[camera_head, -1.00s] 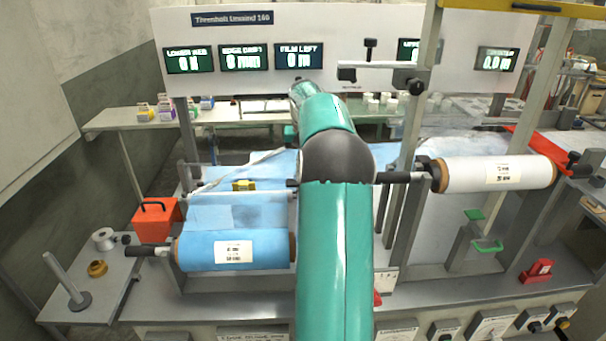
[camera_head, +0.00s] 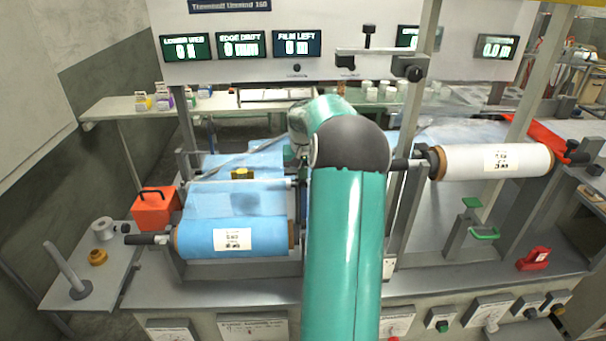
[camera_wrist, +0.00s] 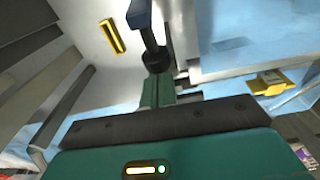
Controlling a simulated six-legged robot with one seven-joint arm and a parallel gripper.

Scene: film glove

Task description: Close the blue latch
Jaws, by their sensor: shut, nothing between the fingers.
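My gripper (camera_wrist: 158,90) shows in the wrist view as two green fingers held together, with nothing between them. Just beyond the fingertips, a dark bluish lever (camera_wrist: 148,28) runs down to a round black collar (camera_wrist: 156,60). It may be the blue latch, but its colour is too dark to be sure. I cannot tell whether the fingers touch it. In the head view my arm hides most of the gripper and this part of the machine. The blue film roll (camera_head: 205,239) lies on its spindle left of my arm.
A white film roll (camera_head: 475,166) sits on a spindle at right. A yellow block (camera_head: 242,173) lies by the blue film; a yellow part (camera_wrist: 268,84) shows in the wrist view. A red box (camera_head: 155,212), green handle (camera_head: 484,233) and upright posts (camera_head: 412,150) stand around the machine.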

